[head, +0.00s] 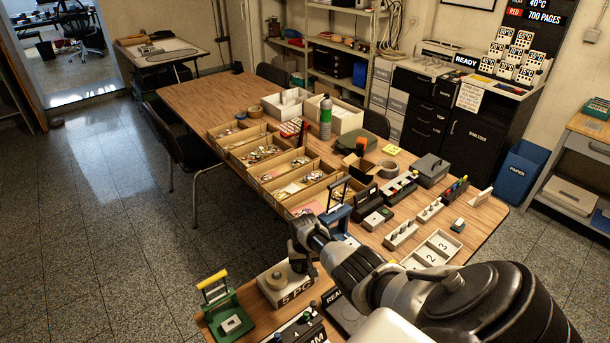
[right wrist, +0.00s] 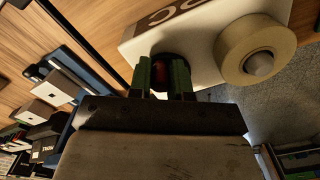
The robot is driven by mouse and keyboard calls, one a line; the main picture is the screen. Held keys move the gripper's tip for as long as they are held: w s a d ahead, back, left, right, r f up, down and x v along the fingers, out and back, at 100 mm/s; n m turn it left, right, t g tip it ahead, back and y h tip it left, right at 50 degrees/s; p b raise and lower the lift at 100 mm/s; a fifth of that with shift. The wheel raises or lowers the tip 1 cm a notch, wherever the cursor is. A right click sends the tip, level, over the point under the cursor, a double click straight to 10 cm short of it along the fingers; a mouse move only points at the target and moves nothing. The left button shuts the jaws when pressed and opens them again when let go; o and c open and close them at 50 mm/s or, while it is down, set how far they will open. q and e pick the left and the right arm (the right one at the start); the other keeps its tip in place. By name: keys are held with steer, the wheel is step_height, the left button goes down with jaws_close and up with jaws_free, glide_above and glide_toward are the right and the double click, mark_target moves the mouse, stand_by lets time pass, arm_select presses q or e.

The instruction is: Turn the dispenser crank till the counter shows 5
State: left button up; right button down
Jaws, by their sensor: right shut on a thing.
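The dispenser is a white box (head: 271,291) near the front edge of the table, with a cream roll (head: 275,281) on top and dark lettering that looks like "5 PC" on its side. In the right wrist view the box (right wrist: 212,33) and the roll (right wrist: 256,49) fill the upper right. My right gripper (head: 302,264) is at the dispenser's far right side. Its green fingers (right wrist: 162,78) are shut on a dark round crank knob with a reddish middle (right wrist: 158,68); the gripper hides most of the crank. I cannot make out a counter reading. My left gripper is not in view.
A green press with a yellow handle (head: 213,284) stands left of the dispenser. A blue press (head: 336,214) stands close behind my gripper. Wooden trays (head: 247,177) and a numbered white tray (head: 428,252) lie farther off. Dark devices crowd the front edge.

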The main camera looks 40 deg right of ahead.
steer(key=shift+m, duration=0.4)
steer(key=c, duration=1.1)
jaws_free()
steer(key=shift+o, duration=0.2)
steer(key=shift+r, duration=0.1)
steer(key=shift+r+p, duration=0.35)
step_height(320, 180, up, 9)
steer(key=shift+f+p, duration=0.1)
steer(key=shift+p, duration=1.1)
steer(key=shift+r, duration=0.55)
